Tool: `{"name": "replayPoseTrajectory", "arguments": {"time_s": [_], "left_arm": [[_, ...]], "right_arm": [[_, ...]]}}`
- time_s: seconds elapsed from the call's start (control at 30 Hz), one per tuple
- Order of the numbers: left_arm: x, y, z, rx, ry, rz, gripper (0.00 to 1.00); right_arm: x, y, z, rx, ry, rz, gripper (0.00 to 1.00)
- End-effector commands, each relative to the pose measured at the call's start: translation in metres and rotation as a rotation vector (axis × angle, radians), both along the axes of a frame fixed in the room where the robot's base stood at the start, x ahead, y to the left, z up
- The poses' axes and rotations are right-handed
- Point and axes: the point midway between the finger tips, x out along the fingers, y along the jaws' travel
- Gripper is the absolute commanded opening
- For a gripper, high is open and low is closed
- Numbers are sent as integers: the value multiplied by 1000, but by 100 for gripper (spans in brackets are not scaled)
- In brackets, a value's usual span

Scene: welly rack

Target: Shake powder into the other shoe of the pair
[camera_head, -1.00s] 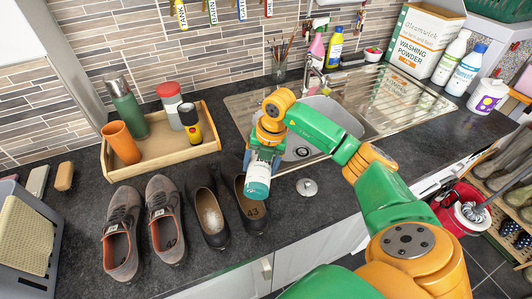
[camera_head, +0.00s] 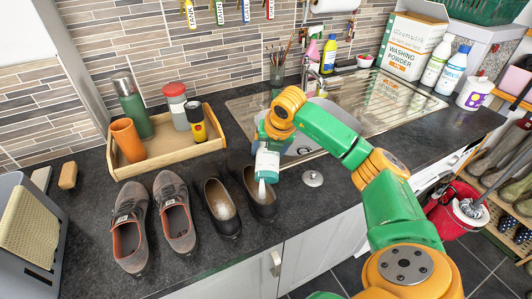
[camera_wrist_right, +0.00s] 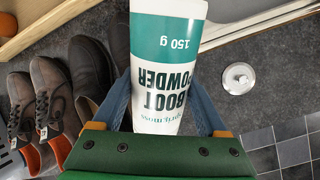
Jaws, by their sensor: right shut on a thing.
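My right gripper (camera_head: 268,138) is shut on the boot powder bottle (camera_head: 267,164), a white bottle with teal print. The bottle is tipped, its pale narrow end pointing down over the right dark slip-on shoe (camera_head: 251,207). In the right wrist view the bottle (camera_wrist_right: 166,75) sits between the two blue fingers of the gripper (camera_wrist_right: 165,100). The left dark slip-on shoe (camera_head: 228,230) stands beside it, with white powder on its insole. The bottle hides part of the right shoe's opening, so I cannot tell how much powder lies inside. My left gripper is not in view.
Two grey-brown lace-up shoes (camera_head: 130,229) stand left of the dark pair. A wooden tray (camera_head: 160,169) with a flask, cup and containers is behind them. A round metal sink plug (camera_head: 313,178) lies right of the shoes, and the sink (camera_head: 245,106) is behind my arm.

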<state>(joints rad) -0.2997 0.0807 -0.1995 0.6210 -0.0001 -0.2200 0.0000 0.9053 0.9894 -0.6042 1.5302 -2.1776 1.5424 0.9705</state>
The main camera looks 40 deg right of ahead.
Motion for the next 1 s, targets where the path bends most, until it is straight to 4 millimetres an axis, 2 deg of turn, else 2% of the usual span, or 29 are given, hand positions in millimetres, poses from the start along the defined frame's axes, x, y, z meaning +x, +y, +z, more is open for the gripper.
{"name": "replayPoseTrajectory", "arguments": {"time_s": [0.47,0.57,0.63,0.9,1.0], "left_arm": [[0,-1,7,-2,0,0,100],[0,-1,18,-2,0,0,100],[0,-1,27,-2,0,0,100],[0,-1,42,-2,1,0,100],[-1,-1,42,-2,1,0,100]], "right_arm": [[0,0,8,1,1,-1,11],[0,-1,11,27,29,-4,11],[1,-1,9,60,64,-5,11],[2,-1,-1,156,167,-4,11],[2,-1,-6,187,200,-2,11]]}}
